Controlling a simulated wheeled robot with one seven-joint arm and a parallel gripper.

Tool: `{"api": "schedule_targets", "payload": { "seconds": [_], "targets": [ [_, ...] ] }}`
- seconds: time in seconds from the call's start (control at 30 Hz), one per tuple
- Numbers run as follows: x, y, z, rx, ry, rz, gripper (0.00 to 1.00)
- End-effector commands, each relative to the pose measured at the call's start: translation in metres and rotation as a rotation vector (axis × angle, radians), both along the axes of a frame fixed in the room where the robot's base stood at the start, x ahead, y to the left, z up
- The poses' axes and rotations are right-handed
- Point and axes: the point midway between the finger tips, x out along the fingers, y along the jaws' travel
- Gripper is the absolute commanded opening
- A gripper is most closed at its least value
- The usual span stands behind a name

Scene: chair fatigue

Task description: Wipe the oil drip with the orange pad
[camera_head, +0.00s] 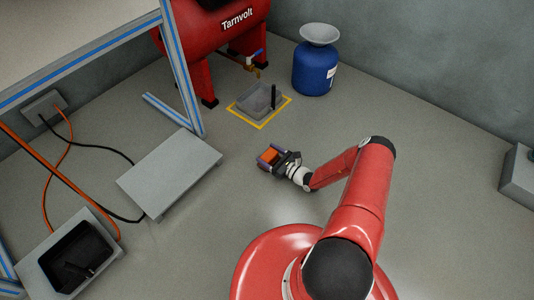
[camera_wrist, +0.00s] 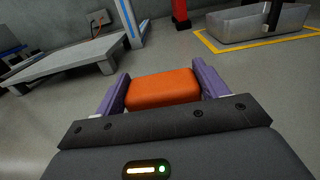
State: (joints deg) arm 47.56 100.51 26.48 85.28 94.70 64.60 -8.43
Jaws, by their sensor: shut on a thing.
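The orange pad (camera_wrist: 162,88) is held between the two purple fingers of my gripper (camera_wrist: 160,92) in the wrist view. In the head view my gripper (camera_head: 270,157) and the orange pad (camera_head: 270,154) are low over the grey floor, in front of a grey tray. I cannot tell whether the pad touches the floor. A red tank (camera_head: 222,38) marked "Tarnvolt" stands at the back, with a brass valve (camera_head: 252,69) above the tray. I cannot make out an oil drip in either view.
The grey tray (camera_head: 252,108) sits inside a yellow floor outline (camera_head: 237,119). A blue drum with a funnel (camera_head: 315,75) stands at the back right. A low grey platform (camera_head: 170,172), a dark-lined box (camera_head: 72,255) and cables lie left. Floor around my gripper is clear.

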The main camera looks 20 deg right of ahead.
Motion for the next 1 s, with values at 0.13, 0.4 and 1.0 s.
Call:
{"api": "schedule_targets", "payload": {
  "seconds": [0.13, 0.4, 1.0],
  "targets": [
    [-0.011, -0.007, -0.003, -0.003, 0.010, -0.001, 0.50],
    [-0.023, -0.016, -0.002, -0.004, 0.008, -0.001, 0.50],
    [-0.046, -0.033, 0.001, -0.004, 0.005, 0.000, 0.50]
  ]
}}
